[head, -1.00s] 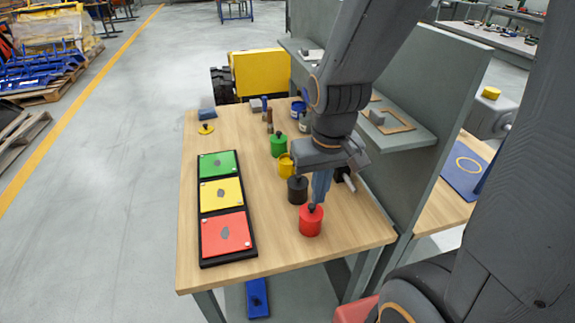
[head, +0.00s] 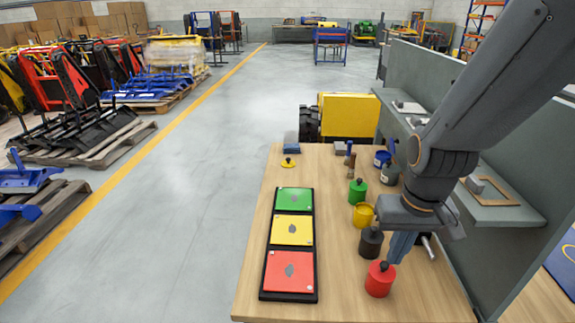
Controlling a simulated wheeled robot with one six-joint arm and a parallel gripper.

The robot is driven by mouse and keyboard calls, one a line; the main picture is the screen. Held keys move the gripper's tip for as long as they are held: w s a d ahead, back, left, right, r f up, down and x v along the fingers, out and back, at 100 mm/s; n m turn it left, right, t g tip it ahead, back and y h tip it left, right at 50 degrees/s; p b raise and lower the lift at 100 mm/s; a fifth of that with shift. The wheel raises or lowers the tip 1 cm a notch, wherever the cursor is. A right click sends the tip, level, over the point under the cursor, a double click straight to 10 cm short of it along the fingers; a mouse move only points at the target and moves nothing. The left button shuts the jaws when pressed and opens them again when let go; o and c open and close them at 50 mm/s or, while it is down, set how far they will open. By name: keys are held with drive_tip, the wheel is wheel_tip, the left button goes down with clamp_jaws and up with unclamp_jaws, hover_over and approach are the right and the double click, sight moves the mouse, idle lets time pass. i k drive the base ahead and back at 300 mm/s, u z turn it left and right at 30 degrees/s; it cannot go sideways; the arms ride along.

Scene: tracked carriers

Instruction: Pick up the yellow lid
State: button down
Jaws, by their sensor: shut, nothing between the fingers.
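The yellow lid (head: 288,162) is a small disc with a dark knob. It lies flat on the wooden table near its far left corner, in front of a blue block. The yellow can (head: 363,215) stands in the row of cans with no lid on it. My gripper (head: 398,252) points down with its blue-grey fingers shut and empty. It is beside the black can (head: 371,241) and just behind the red can (head: 380,279), well to the right of and nearer than the yellow lid.
A black tray (head: 264,293) with green, yellow and red panels lies along the table's left side. The green can (head: 357,191) and several small bottles stand behind the yellow can. A grey partition (head: 500,160) with a shelf rises on the right. The table between tray and cans is clear.

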sight(288, 164)
drive_tip(key=u, duration=0.2)
drive_tip(key=k, duration=0.25)
drive_tip(key=u, duration=1)
drive_tip(key=k, duration=1.1)
drive_tip(key=u, duration=0.85)
drive_tip(key=i, duration=3.05)
drive_tip(key=z, duration=0.95)
drive_tip(key=i, duration=1.2)
drive_tip(key=z, duration=1.45)
drive_tip(key=i, duration=0.75)
drive_tip(key=z, duration=0.4)
